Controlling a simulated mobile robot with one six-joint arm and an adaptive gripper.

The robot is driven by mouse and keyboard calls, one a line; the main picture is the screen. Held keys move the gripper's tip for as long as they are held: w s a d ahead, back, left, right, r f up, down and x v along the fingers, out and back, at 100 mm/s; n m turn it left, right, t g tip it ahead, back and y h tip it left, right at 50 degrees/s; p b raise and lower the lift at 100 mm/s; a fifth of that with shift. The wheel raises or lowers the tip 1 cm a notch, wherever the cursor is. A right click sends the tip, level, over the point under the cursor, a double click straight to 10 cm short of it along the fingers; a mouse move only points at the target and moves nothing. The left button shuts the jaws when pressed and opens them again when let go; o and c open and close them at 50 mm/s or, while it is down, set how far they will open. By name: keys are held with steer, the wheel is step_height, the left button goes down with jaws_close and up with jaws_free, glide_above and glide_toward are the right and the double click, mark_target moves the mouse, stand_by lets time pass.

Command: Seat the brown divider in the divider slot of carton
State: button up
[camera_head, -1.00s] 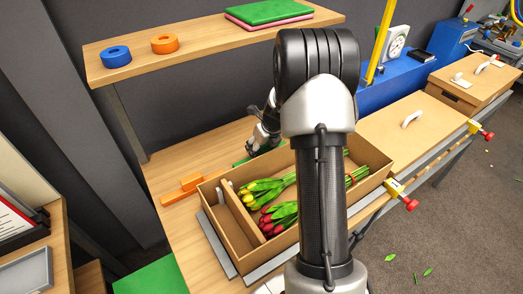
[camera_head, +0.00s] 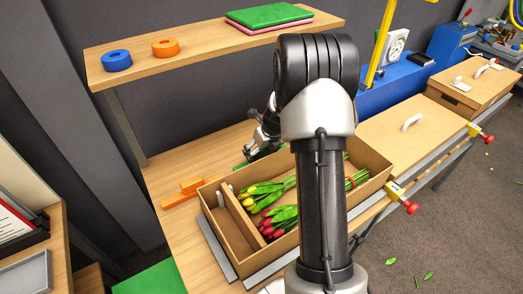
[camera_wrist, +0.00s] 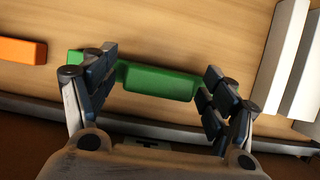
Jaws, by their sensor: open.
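The brown carton (camera_head: 290,262) stands open on the bench, partly hidden by my arm. A brown divider (camera_head: 237,215) stands upright across its left end; I cannot tell whether it sits fully in a slot. Tulip bunches lie in the carton: yellow (camera_head: 262,192) and red (camera_head: 280,219). My gripper (camera_head: 258,145) is behind the carton's far wall, apart from the divider. In the wrist view my gripper (camera_wrist: 160,80) is open, its fingers on either side of a green block (camera_wrist: 160,83). It does not clearly touch the block.
Orange blocks (camera_head: 182,193) lie on the bench left of the carton; one shows in the wrist view (camera_wrist: 22,51). White bars (camera_wrist: 285,55) lie at the right there. A shelf (camera_head: 205,46) hangs above the back of the bench. A lidded box (camera_head: 475,82) stands far right.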

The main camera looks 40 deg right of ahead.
steer(key=p+v, duration=0.5)
steer(key=v, duration=0.7)
steer(key=s+a+r+n, duration=0.4)
steer(key=a+r+n, duration=0.3)
steer(key=a+n, duration=0.1)
steer(key=s+a+r+n, duration=0.3)
steer(key=a+r+n, duration=0.4)
steer(key=a+n, duration=0.15)
steer(key=s+a+r+n, duration=0.1)
steer(key=s+a+n, duration=0.3)
steer(key=s+n, duration=0.5)
steer(key=s+a+r+n, duration=0.2)
steer(key=s+a+n, duration=0.3)
steer(key=s+n, duration=0.4)
steer(key=shift+s+n, duration=0.2)
steer(key=shift+n, duration=0.85)
steer(key=shift+a, duration=0.15)
